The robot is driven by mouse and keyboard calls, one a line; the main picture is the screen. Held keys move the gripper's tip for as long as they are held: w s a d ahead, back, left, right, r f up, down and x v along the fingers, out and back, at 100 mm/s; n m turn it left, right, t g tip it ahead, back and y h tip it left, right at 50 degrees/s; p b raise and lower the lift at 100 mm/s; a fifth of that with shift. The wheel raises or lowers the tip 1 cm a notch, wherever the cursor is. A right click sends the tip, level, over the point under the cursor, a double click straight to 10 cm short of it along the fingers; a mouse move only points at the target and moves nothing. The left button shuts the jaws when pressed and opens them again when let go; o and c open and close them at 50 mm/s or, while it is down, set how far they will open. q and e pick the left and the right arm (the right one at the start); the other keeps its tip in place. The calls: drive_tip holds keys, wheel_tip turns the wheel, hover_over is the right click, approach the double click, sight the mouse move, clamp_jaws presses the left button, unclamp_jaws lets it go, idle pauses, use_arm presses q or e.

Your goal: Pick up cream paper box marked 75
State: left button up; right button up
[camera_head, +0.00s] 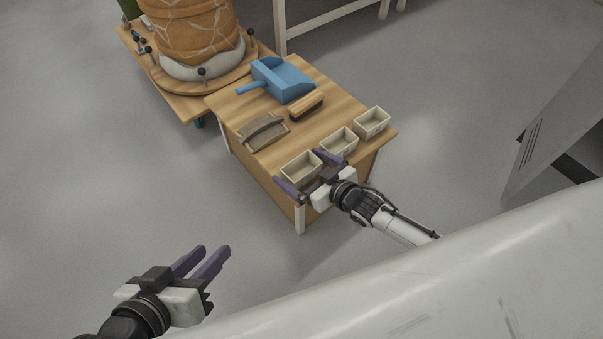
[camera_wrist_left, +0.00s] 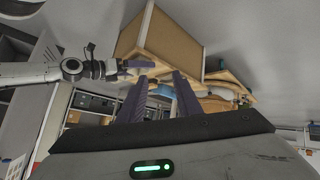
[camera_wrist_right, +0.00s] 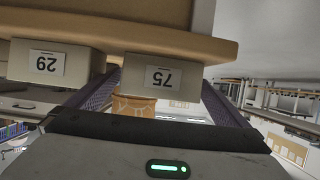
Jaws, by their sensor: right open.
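The cream paper box marked 75 (camera_head: 301,169) is the leftmost of three cream boxes along the near edge of the wooden table. In the right wrist view the box (camera_wrist_right: 150,71) appears upside down, its 75 label facing me. My right gripper (camera_head: 297,167) is open, with one purple finger towards each side of this box. The fingers do not visibly close on it, and I cannot tell whether they touch it. My left gripper (camera_head: 214,250) is open and empty, low and left of the table, over the floor. Its spread fingers fill the middle of the left wrist view (camera_wrist_left: 158,88).
Two other cream boxes, one in the middle (camera_head: 339,140) and one at the right (camera_head: 371,123), stand close by. A brown sherd piece (camera_head: 263,131), a brush (camera_head: 306,106) and a blue dustpan (camera_head: 283,80) lie behind. A large cracked vessel (camera_head: 196,32) stands farther back.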

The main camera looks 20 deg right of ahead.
drive_tip(key=c, duration=1.1)
